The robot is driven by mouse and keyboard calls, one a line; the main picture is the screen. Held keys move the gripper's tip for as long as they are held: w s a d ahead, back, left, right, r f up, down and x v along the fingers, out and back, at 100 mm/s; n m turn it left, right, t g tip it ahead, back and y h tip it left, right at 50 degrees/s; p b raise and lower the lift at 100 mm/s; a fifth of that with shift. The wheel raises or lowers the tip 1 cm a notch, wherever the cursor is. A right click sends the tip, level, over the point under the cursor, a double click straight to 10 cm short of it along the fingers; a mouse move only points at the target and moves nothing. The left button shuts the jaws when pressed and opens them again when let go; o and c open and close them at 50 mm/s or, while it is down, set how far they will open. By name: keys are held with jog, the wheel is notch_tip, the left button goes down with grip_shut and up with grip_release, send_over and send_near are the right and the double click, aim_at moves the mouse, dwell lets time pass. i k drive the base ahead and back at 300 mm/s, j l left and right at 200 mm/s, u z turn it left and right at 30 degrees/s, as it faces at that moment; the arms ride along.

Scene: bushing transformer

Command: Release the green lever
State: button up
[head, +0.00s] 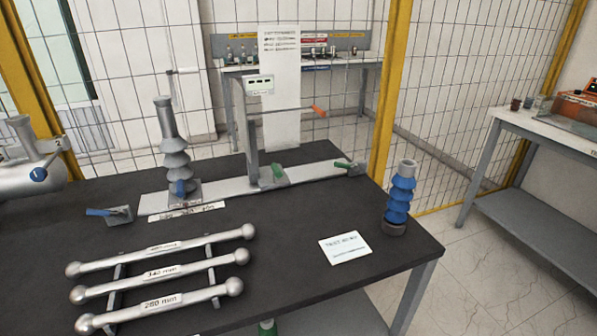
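Two green levers show in the head view. One green lever (277,172) sits on a grey bracket at the foot of the upright post (251,130), near the middle of the white base strip (225,184). The other green lever (343,163) is at the right end of that strip, tilted up to the left. Nothing touches either lever. At this size I cannot tell whether either is locked or released. My gripper is not in view.
A grey ribbed bushing (170,135) stands on the strip; a blue one (401,190) stands at the table's right edge. Silver ball-ended bars (160,270) lie in front. Wire fencing (330,40) stands behind the black table (285,240).

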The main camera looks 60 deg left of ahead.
aim_at(356, 167)
jog(key=u, duration=1.85)
jog(key=i+u, duration=0.15)
jog(key=u, duration=0.15)
jog(key=i+u, duration=0.15)
jog(key=u, duration=0.15)
